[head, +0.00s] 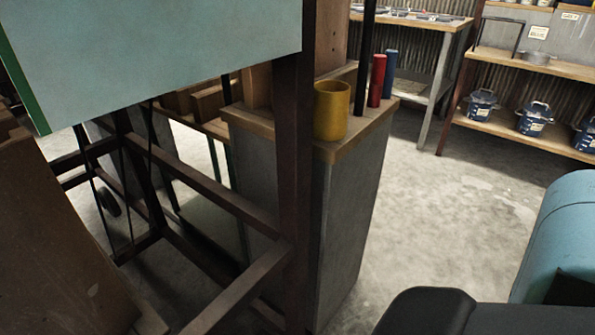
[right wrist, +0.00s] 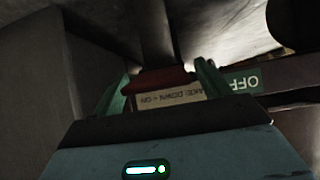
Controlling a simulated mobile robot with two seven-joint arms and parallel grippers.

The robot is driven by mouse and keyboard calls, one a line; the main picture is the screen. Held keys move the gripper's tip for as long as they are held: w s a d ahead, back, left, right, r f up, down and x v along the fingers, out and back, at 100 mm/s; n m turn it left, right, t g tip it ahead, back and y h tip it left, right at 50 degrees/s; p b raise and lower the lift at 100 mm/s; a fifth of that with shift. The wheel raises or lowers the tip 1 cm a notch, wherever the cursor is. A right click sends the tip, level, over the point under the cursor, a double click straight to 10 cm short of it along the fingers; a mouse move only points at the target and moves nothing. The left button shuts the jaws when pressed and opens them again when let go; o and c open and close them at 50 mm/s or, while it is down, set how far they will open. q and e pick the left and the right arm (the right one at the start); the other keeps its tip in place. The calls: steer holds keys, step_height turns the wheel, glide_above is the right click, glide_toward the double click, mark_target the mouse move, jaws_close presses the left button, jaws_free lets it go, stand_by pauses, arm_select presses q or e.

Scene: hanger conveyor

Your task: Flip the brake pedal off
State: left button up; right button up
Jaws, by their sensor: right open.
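In the right wrist view, a red brake pedal (right wrist: 160,79) sits at the end of a dark upright bar. Below it is a pale label (right wrist: 172,98) whose upside-down text reads about "BRAKE: DOWN = ON". A green "OFF" label (right wrist: 241,82) is to the right, just past the right finger. My right gripper (right wrist: 160,86) is open, with its green fingers on either side of the pedal. I cannot tell whether a finger touches it. The pedal is not seen in the head view, and neither gripper shows there.
In the head view, a dark metal frame (head: 293,150) carries a pale panel (head: 150,50). Shelves (head: 520,120) hold blue pots (head: 534,118). The floor (head: 440,210) between is clear.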

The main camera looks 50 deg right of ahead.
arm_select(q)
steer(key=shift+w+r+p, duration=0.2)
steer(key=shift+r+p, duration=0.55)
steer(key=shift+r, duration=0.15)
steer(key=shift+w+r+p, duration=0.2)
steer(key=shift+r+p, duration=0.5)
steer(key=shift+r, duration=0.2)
arm_select(e)
steer(key=v, duration=0.6)
steer(key=shift+s+r, duration=0.3)
steer(key=shift+s, duration=0.05)
